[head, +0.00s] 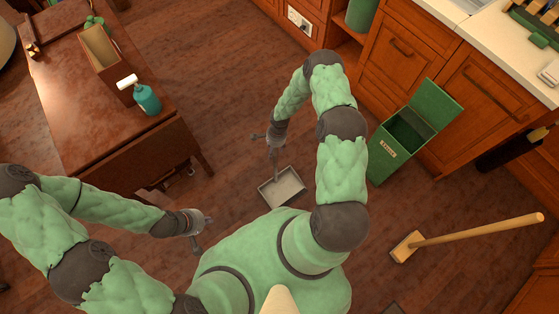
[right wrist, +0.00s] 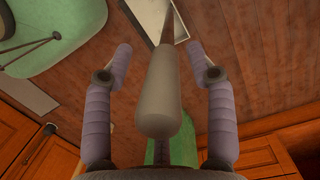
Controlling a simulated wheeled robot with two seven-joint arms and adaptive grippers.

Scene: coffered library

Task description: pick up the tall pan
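The tall pan (head: 290,190) is a pale grey dustpan on the wooden floor, just in front of my body. Its upright handle (head: 276,167) rises toward my right gripper (head: 267,140). In the right wrist view the pale handle grip (right wrist: 164,95) stands between the two fingers of my right gripper (right wrist: 164,65), with a gap on each side. The fingers are spread and do not touch it. The pan's tray (right wrist: 150,15) shows partly at the top of that view. My left gripper (head: 203,233) is open and empty at the lower left, apart from the pan.
A wooden desk (head: 70,75) with an open box (head: 101,48) and a teal bottle (head: 146,98) stands at the left. A green bin (head: 385,165) with its lid up stands before cabinets (head: 490,90) at the right.

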